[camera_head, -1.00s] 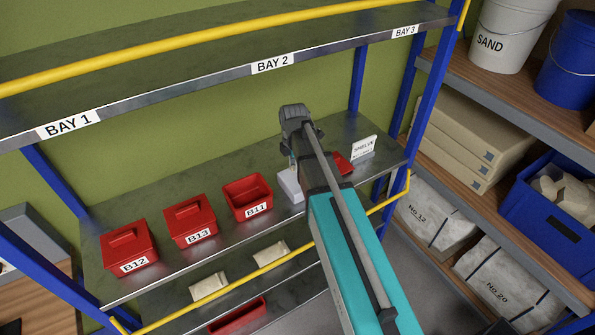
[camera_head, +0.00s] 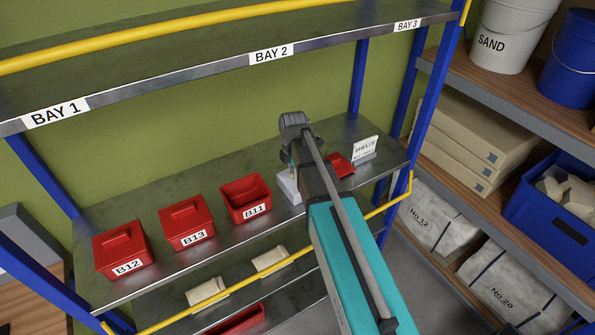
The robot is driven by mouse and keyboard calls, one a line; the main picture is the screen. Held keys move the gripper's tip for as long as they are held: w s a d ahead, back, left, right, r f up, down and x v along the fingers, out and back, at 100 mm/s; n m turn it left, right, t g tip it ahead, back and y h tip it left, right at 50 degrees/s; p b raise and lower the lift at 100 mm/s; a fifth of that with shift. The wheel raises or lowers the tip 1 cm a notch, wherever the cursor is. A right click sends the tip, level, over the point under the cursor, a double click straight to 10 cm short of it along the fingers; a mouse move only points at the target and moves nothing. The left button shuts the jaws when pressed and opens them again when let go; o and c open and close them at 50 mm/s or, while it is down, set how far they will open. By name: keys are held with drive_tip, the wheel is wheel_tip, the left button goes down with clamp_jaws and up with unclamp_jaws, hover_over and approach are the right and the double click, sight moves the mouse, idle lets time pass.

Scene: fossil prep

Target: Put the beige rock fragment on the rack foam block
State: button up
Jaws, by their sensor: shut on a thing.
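My gripper (camera_head: 293,168) points down over the rack's middle shelf, mostly hidden behind my own arm. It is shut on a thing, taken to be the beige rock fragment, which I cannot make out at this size. The pale foam block (camera_head: 287,188) lies on the middle shelf, right of the red bin B11, directly below my gripper. My arm hides the block's right part. I cannot tell whether the held piece touches the block.
Red bins B12 (camera_head: 123,250), B13 (camera_head: 186,222) and B11 (camera_head: 246,198) stand left of the block. A red bin (camera_head: 340,164) and a white sign (camera_head: 366,149) stand to its right. The upper shelf (camera_head: 200,75) hangs above; a yellow rail (camera_head: 262,270) runs along the front.

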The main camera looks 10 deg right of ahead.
drive_tip(key=o, duration=0.7)
drive_tip(key=shift+r, duration=0.1)
wheel_tip(320, 180, up, 12)
drive_tip(key=p, duration=1.2)
idle(0.6)
